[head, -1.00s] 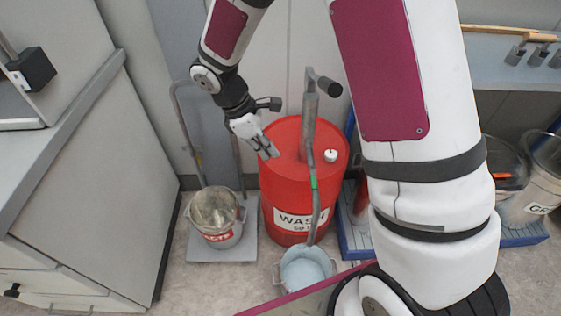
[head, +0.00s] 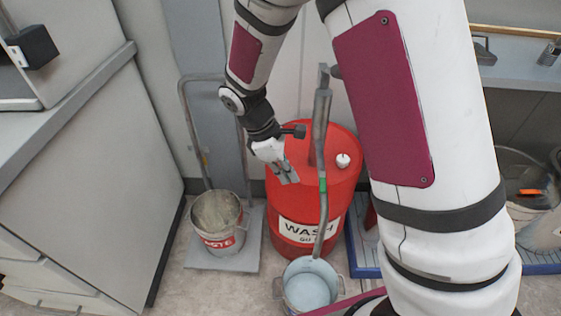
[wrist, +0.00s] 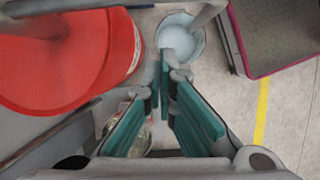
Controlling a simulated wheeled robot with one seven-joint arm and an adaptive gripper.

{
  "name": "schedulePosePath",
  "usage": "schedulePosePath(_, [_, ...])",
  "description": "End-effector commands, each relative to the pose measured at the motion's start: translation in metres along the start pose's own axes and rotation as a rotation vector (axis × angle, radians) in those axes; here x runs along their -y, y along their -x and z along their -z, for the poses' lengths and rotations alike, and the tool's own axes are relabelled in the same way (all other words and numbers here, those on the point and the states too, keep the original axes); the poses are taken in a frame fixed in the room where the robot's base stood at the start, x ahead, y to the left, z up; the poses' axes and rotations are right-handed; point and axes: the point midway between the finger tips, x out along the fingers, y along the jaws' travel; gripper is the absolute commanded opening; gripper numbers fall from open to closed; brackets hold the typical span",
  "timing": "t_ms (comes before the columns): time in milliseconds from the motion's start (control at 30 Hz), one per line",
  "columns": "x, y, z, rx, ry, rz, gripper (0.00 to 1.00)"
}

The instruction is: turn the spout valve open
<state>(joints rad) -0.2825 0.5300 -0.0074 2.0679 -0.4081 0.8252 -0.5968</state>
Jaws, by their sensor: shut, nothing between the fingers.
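The red drum (head: 290,215) has a grey pump with a spout pipe (head: 325,215) curving down its front. A green band (head: 322,186) sits on the spout pipe; I cannot tell whether it is the valve or its handle. The spout's lower end is over a bucket of pale liquid (head: 309,288), which also shows in the wrist view (wrist: 181,38). My gripper (head: 290,178) is shut and empty, pointing down in front of the drum, just left of the pipe in the head view. In the wrist view its teal-padded fingers (wrist: 168,80) point toward the bucket.
A waste bucket (head: 217,240) stands on a grey platform trolley (head: 250,250) left of the drum. A grey cabinet (head: 90,150) is at the left. A white cap (head: 343,160) is on the drum top.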

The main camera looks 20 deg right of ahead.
Motion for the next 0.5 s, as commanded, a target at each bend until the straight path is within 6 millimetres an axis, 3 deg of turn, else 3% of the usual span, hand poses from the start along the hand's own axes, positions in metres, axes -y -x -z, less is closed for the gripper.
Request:
schedulePosePath(67, [0.0, -0.017, 0.0, 0.002, -0.001, 0.003, 0.0])
schedulePosePath(300, [0.0, -0.024, -0.031, 0.0, -0.002, 0.0, 0.0])
schedulePosePath(500, [0.0, -0.026, -0.037, -0.001, 0.0, -0.001, 0.0])
